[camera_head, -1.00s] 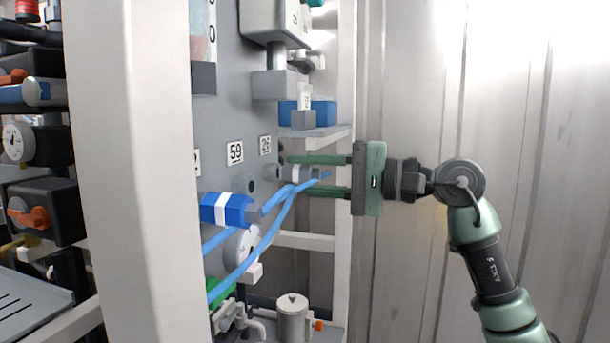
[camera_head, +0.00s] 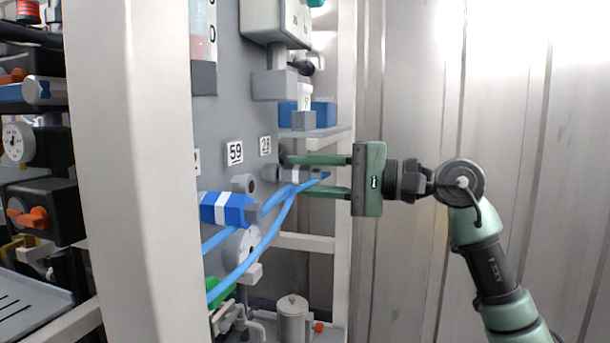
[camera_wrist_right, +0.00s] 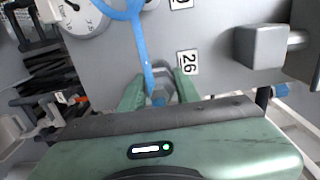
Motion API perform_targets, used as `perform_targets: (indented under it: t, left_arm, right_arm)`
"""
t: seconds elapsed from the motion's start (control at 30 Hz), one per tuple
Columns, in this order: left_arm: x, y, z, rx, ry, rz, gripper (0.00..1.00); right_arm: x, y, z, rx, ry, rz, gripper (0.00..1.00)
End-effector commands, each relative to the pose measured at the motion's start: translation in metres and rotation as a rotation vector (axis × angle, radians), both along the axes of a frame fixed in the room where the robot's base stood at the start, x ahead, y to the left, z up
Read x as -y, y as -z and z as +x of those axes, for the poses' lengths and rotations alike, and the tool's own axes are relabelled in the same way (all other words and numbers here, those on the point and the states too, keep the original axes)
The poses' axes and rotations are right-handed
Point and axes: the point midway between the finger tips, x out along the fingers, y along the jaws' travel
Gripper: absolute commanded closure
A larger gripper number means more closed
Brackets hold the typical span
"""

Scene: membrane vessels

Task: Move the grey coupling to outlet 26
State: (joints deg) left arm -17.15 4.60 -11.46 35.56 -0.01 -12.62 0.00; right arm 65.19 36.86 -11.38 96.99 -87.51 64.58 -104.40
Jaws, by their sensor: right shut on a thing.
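The grey coupling (camera_head: 293,173) has a pale band and a blue hose on its right end. It lies level below the "26" label (camera_head: 265,145), its left end against or very close to the grey outlet stub (camera_head: 269,173); I cannot tell whether it is seated. My right gripper (camera_head: 291,175) comes from the right, with one green finger above and one below, shut on the coupling. In the right wrist view the coupling (camera_wrist_right: 160,98) shows between the fingers, near the "26" label (camera_wrist_right: 187,62). My left gripper is not in view.
A blue coupling (camera_head: 228,208) with white bands and its own blue hose sits at lower left. A grey stub (camera_head: 244,184) with a dark bore is under the "59" label (camera_head: 235,152). A shelf with a blue block (camera_head: 323,113) is above my fingers. A white post (camera_head: 130,170) stands left.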

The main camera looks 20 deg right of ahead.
Motion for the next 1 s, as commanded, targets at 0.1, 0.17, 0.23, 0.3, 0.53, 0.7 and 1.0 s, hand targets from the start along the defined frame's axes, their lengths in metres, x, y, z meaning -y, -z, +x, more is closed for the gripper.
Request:
perform_targets:
  t: [0.1, 0.17, 0.23, 0.3, 0.53, 0.7, 1.0]
  left_arm:
    - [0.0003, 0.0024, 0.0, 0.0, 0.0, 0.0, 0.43]
    - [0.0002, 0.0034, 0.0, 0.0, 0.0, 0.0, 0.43]
    - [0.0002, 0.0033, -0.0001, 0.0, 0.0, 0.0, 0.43]
    - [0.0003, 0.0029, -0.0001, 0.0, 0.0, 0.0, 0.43]
    - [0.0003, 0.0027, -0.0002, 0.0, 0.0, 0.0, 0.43]
    - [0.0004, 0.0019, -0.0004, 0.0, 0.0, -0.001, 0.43]
    - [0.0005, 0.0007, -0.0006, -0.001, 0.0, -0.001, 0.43]
  right_arm:
    - [0.0003, 0.0009, 0.0001, 0.0, 0.001, 0.0, 1.0]
    - [0.0003, 0.0011, 0.0001, -0.001, 0.001, -0.001, 1.0]
    - [0.0003, 0.0006, 0.0001, -0.001, 0.001, -0.001, 1.0]
    - [0.0003, 0.0003, 0.0002, 0.0, 0.001, 0.0, 1.0]
    - [-0.0003, 0.0, 0.0003, 0.0, 0.0, 0.0, 1.0]
    - [-0.0023, -0.0003, 0.0017, 0.0, 0.0, 0.0, 1.0]
    - [-0.0074, -0.0004, 0.0053, 0.001, 0.0, 0.001, 1.0]
